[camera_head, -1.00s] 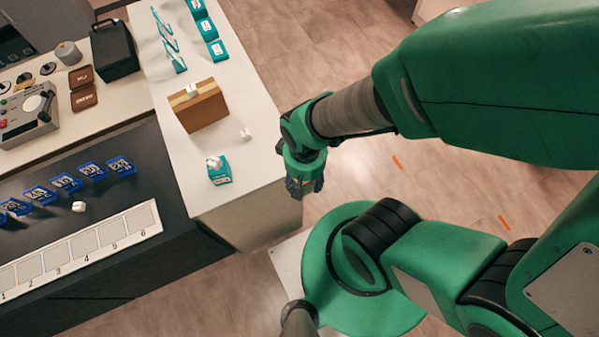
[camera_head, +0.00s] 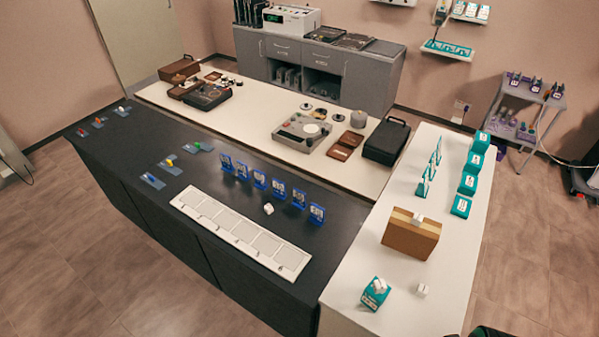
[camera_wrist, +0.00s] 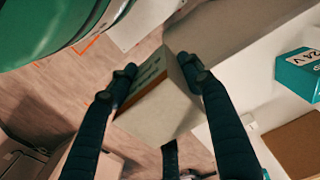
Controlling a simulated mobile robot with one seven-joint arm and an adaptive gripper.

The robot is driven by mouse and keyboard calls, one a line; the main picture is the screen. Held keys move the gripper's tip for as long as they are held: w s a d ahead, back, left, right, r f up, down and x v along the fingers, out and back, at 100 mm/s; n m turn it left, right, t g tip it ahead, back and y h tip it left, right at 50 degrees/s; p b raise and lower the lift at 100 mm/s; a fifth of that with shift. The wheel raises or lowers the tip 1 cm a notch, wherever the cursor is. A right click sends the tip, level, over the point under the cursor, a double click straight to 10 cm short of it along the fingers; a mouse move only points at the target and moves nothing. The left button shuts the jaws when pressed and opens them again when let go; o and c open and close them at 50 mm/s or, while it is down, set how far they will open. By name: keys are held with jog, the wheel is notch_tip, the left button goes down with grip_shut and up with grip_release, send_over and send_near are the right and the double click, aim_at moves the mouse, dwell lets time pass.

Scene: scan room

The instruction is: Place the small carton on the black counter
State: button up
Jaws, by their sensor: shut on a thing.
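In the wrist view my gripper (camera_wrist: 157,70) is shut on a small pale carton (camera_wrist: 160,112), with its two dark fingers on either side of it. The carton is tilted in that view and has an orange-brown strip and printed lines on one face. In the head view my gripper and the carton are out of frame. The black counter (camera_head: 130,148) runs from the left to the middle of the head view.
On the black counter are a white numbered strip (camera_head: 240,232), several blue stands (camera_head: 260,179) and a small white piece (camera_head: 268,209). The white counter (camera_head: 440,290) at right holds a brown box (camera_head: 411,238) and teal boxes (camera_head: 375,294). The counter's far-left part has clear room.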

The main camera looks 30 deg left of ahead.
jog(key=shift+r, duration=0.1)
notch_tip(320, 180, up, 5)
jog(key=shift+w+r, duration=0.1)
jog(key=shift+w+a, duration=0.2)
jog(key=shift+a, duration=0.1)
jog(key=w+a+r+n+p, duration=0.1)
jog(key=w+a+n, duration=0.1)
jog(key=w+a, duration=0.65)
jog(key=w+a+r+n+p, duration=0.15)
jog(key=w+a, duration=0.25)
jog(key=a, duration=0.9)
jog(key=w+a+n, duration=0.3)
jog(key=w+a, duration=0.3)
jog(key=a, duration=0.5)
jog(key=a+f+n, duration=0.1)
jog(key=a+f, duration=0.3)
jog(key=a, duration=0.9)
jog(key=shift+s+d+f+p, duration=0.1)
jog(key=shift+s+f+p, duration=0.05)
jog(key=shift+f, duration=2.1)
jog(key=shift+s+f+p, duration=0.1)
jog(key=shift+f+p, duration=0.05)
jog(key=shift+f, duration=2.15)
jog(key=shift+s+d+f+p, duration=0.1)
jog(key=shift+s+f+p, duration=0.05)
jog(key=shift+f, duration=2.1)
